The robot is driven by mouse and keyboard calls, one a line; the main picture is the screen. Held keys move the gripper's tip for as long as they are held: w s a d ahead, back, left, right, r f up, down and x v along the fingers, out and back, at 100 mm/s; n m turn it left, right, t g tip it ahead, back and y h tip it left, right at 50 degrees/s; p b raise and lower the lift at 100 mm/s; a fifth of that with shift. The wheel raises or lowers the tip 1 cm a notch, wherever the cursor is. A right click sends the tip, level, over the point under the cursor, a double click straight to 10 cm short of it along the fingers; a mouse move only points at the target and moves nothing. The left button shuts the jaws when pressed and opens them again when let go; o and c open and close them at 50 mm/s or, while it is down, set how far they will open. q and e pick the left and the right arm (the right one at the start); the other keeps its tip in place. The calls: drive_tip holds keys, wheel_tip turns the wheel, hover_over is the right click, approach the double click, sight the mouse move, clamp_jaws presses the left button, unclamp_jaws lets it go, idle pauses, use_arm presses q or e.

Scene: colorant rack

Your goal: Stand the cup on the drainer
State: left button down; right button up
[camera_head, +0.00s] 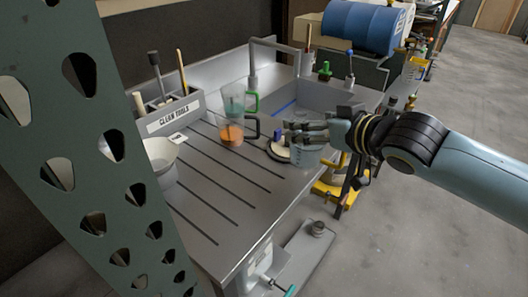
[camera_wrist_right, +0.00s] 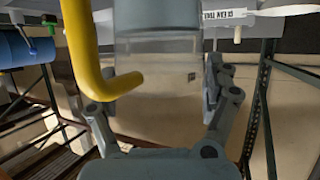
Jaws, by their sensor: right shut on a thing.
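A clear cup (camera_head: 306,157) hangs below my right gripper (camera_head: 300,133) near the right edge of the counter. In the right wrist view the see-through cup (camera_wrist_right: 155,60) sits between the fingers of my right gripper (camera_wrist_right: 160,85), with a curved yellow bar at its left that looks like its handle. The gripper is shut on the cup. The grooved metal drainer (camera_head: 222,192) lies to the left; I cannot tell whether the cup's base touches anything. My left gripper is out of view.
A cup with orange contents (camera_head: 231,136) and a green-handled cup (camera_head: 234,104) stand on the drainer's back part. A white bowl (camera_head: 160,152) is at left, beside a clean tools box (camera_head: 176,117). The sink (camera_head: 312,99) is behind. The drainer's front is clear.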

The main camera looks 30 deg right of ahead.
drive_tip(key=w+a+f, duration=0.5)
drive_tip(key=w+f, duration=0.2)
drive_tip(key=f, duration=0.2)
drive_tip(key=shift+a, duration=0.1)
drive_tip(key=o, duration=1.5)
drive_tip(key=shift+s, duration=0.1)
drive_tip(key=shift+o, duration=0.2)
drive_tip(key=shift+p, duration=0.3)
